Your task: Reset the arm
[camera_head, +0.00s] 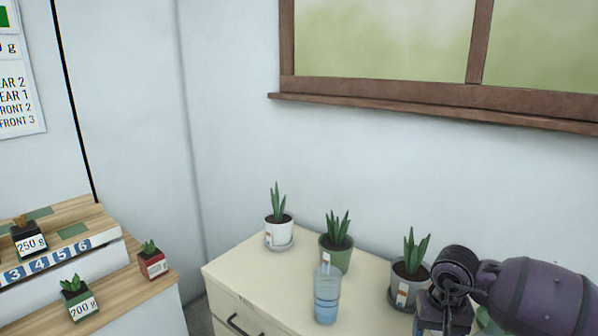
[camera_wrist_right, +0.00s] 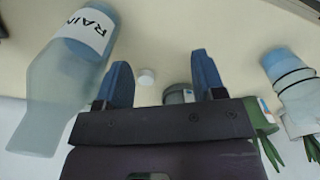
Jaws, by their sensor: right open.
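My right arm comes in from the right in the head view, with its dark gripper (camera_head: 445,318) over the right part of the cream cabinet (camera_head: 235,272). In the right wrist view the two blue fingers of this gripper (camera_wrist_right: 160,60) stand wide apart, with nothing held between them. My left gripper is not in view.
A translucent bottle marked "RAIN" (camera_wrist_right: 70,75) is left of the fingers. A blue-banded clear container (camera_head: 327,295) and potted plants (camera_head: 279,225) (camera_head: 336,245) (camera_head: 408,275) stand on the cabinet. A stepped wooden shelf (camera_head: 110,285) with small pots is at left.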

